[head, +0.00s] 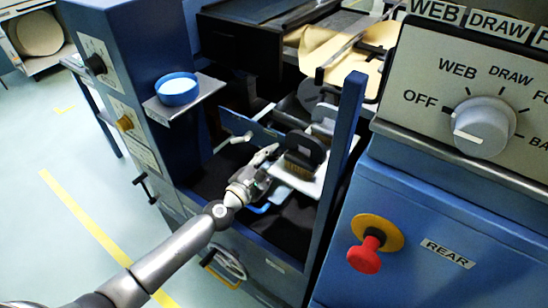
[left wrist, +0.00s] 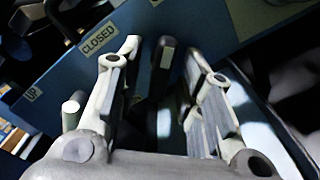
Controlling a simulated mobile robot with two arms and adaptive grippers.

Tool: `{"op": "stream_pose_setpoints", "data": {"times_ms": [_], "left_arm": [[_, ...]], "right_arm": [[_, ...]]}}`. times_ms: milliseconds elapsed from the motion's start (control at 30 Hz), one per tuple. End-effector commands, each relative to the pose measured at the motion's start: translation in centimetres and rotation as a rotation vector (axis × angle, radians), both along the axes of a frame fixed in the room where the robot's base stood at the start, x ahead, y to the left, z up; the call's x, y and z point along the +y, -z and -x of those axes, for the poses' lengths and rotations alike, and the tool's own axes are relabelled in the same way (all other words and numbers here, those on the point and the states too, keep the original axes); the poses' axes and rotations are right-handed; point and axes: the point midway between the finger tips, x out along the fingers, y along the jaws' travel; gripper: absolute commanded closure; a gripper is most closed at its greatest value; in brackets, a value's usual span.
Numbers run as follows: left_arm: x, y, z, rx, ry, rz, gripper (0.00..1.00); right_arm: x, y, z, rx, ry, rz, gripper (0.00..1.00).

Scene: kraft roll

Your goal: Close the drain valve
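In the left wrist view, a dark upright handle (left wrist: 163,65) stands between the two fingers of my left gripper (left wrist: 162,62). The fingers are spread, with a gap visible on each side of it. Behind it is a blue panel (left wrist: 205,15) with a CLOSED label (left wrist: 103,38). I cannot tell for sure that this handle is the drain valve's. In the head view my left gripper (head: 266,164) reaches into the machine's dark bay, next to a blue bar (head: 250,128). The handle cannot be made out there. My right gripper is not in view.
A blue post (head: 341,150) and a pale plate with dark rollers (head: 303,153) stand close right of the gripper. A shelf with a blue round dish (head: 177,88) is at left. A red knob (head: 365,254) and a selector dial (head: 484,125) are at right.

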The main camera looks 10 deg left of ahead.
Motion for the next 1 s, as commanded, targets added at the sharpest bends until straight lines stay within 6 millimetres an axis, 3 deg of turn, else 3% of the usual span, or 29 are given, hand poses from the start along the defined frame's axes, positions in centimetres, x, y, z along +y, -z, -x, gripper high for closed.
{"op": "stream_pose_setpoints", "data": {"times_ms": [333, 600, 1000], "left_arm": [[-0.15, 0.01, -0.31, 0.001, 0.001, 0.001, 0.66], [-0.14, 0.01, -0.30, 0.001, 0.001, 0.001, 1.00], [-0.17, 0.08, -0.27, 0.026, 0.001, 0.061, 1.00]], "right_arm": [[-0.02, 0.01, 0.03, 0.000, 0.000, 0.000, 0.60], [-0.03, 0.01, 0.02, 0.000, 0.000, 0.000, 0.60], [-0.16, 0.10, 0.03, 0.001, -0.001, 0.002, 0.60]]}}
